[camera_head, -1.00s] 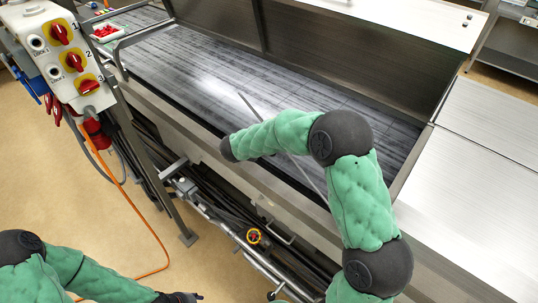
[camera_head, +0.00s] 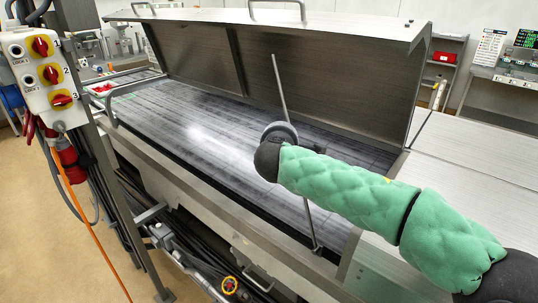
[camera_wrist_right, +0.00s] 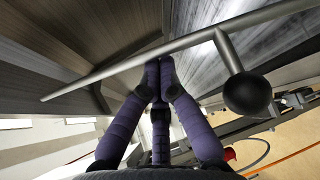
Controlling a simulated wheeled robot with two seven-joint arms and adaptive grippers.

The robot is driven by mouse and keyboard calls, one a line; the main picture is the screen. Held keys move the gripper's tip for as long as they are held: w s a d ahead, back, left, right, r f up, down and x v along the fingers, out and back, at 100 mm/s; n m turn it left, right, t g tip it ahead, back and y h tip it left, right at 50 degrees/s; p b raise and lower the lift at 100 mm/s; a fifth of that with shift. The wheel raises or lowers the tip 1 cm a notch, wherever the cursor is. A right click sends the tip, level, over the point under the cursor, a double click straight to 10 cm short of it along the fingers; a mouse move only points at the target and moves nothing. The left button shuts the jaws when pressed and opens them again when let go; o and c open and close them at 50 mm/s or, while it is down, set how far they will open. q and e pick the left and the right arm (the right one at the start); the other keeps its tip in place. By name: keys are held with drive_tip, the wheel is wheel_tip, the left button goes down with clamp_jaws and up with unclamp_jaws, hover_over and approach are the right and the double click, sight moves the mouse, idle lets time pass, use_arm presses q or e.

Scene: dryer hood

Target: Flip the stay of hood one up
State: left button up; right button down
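The open dryer hood (camera_head: 320,85) stands raised over the dark flat bed. A thin metal stay (camera_head: 278,85) rises steeply in front of it, its lower end near the front frame. My right arm comes in from the right and its dark wrist is at the stay; the gripper is hidden there. In the right wrist view, my right gripper (camera_wrist_right: 159,64) has its purple fingers together, with the stay (camera_wrist_right: 105,73) crossing at the fingertips. I cannot tell whether they grip it. A black ball knob (camera_wrist_right: 247,93) sits on a short stem from the stay. My left gripper is out of view.
A switch box (camera_head: 45,75) with red and yellow knobs stands on a post at the left, with an orange cable (camera_head: 88,235) below. A flat metal cover (camera_head: 470,160) lies to the right. Pipes and a yellow-ringed red knob (camera_head: 229,285) are below the bed.

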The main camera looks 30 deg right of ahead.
use_arm(q)
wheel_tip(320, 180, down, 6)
drive_tip(key=b, duration=0.5)
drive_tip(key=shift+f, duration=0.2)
use_arm(e)
drive_tip(key=s+d+r, duration=0.2)
drive_tip(key=s+d, duration=0.1)
drive_tip(key=s, duration=0.4)
drive_tip(key=s+d+r+m+t, duration=0.1)
drive_tip(key=s+d, duration=0.2)
drive_tip(key=s, duration=0.5)
drive_tip(key=shift+r+m+t, duration=0.3)
drive_tip(key=shift+r, duration=0.1)
